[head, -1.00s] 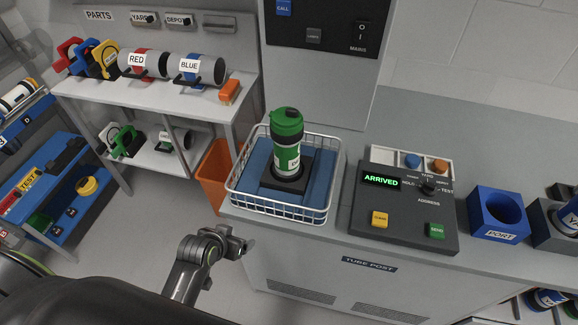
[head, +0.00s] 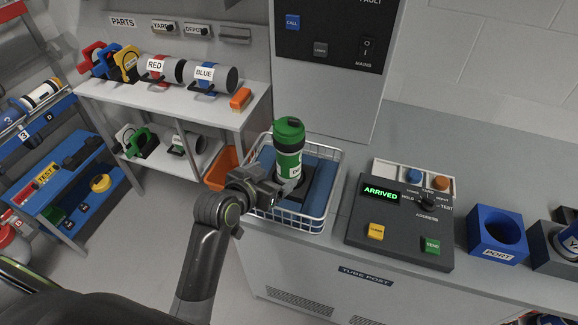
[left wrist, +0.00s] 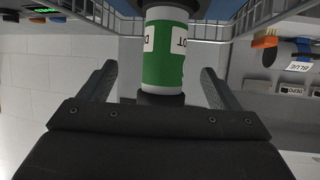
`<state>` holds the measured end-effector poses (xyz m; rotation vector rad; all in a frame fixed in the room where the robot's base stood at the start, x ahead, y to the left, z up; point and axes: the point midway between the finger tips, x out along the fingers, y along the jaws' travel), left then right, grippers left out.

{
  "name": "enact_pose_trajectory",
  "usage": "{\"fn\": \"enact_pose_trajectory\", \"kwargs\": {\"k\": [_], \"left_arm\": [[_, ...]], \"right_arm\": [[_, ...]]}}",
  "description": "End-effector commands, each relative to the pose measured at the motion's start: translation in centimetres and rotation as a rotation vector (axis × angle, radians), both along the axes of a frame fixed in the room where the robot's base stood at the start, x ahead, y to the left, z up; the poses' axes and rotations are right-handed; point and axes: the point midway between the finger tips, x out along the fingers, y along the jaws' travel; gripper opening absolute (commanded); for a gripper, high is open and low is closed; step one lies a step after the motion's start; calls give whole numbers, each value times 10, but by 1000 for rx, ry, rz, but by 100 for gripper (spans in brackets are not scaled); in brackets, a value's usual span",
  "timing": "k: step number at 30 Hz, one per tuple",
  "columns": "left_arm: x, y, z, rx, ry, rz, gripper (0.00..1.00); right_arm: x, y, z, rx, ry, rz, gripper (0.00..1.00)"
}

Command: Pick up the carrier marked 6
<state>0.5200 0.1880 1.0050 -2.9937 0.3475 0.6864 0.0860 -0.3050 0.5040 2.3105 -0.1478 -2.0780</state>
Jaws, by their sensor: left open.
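A carrier (head: 289,150) with a green and black cap and a white and green body stands upright in a dark holder inside the wire basket (head: 318,221). No 6 is readable on it; in the left wrist view the carrier (left wrist: 163,50) shows an upside-down label, partly hidden, that seems to read DEPOT. My left gripper (head: 284,193) is at the carrier's lower left and hides part of its base. In the left wrist view its open fingers (left wrist: 158,82) lie on either side of the carrier, with gaps on both sides. My right gripper is not in view.
The control panel (head: 400,245) reading ARRIVED is to the right, then a blue PORT block (head: 490,235). An orange bin (head: 221,168) is left of the basket. Shelves (head: 140,100) with RED and BLUE cylinders stand at back left.

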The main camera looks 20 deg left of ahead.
Motion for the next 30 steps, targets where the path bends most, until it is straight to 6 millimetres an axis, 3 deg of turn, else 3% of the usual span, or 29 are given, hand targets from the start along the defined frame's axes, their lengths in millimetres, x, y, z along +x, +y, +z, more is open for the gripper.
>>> {"fn": "enact_pose_trajectory", "kwargs": {"k": [9,20,30], "left_arm": [[41,-9,-19,1,0,0,84],[58,-11,-27,3,1,0,84],[91,-13,-44,0,2,0,84]], "right_arm": [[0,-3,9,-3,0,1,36],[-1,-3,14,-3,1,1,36],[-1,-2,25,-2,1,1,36]]}}
